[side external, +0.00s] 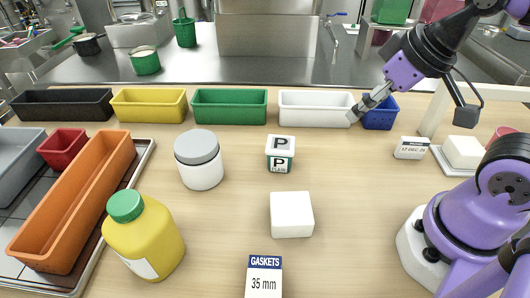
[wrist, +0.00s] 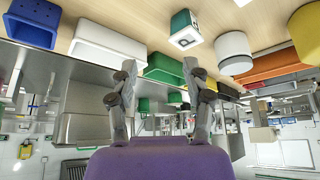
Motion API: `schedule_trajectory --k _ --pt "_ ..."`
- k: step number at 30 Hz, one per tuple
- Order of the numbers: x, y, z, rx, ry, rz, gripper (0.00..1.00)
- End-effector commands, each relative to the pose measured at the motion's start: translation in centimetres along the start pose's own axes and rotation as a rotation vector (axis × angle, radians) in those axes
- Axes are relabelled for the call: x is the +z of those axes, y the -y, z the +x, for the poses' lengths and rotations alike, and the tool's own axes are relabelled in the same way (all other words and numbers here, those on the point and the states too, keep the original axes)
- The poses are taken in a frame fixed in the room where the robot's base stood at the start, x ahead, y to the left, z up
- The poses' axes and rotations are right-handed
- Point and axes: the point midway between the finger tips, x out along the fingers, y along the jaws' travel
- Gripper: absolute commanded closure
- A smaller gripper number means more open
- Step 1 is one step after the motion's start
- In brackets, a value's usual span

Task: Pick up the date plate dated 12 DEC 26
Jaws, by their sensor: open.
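A small white date plate (side external: 412,148) stands tilted on the table at the right in the side view, left of a white block on a pale tray. Its small lettering looks like 17 DEC 26, but I cannot read the day surely. I cannot make out a date plate in the wrist view. My gripper (side external: 362,108) is in the air by the white and blue bins, up and left of the plate in the side view. In the wrist view its fingers (wrist: 158,68) are spread apart with nothing between them.
A row of bins runs along the back, including a white bin (side external: 315,108) and a blue bin (side external: 380,113). A P-marked block (side external: 281,153), a grey-lidded jar (side external: 199,160), a white block (side external: 291,214) and a yellow bottle (side external: 143,235) stand on the table.

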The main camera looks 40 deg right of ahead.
Motion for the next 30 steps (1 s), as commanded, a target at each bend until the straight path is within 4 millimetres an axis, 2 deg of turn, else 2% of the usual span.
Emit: schedule_trajectory --k 2,5,8,11,15,18,23,30 --pt "0.0 -0.1 0.0 0.003 0.004 -0.005 0.44" --pt "-0.1 -1.4 0.4 0.03 0.039 -0.05 0.44" --pt "0.0 -4.5 1.2 0.068 0.128 -0.159 0.44" --pt "0.8 -8.6 2.0 0.069 0.25 -0.307 0.44" --pt "3.3 -14.0 2.8 -0.011 0.39 -0.506 0.44" --pt "5.3 -16.8 3.1 -0.089 0.443 -0.614 0.44" --pt "7.5 -19.0 3.4 -0.172 0.467 -0.712 0.44" --pt "9.4 -19.2 6.3 -0.192 0.47 -0.736 0.44"
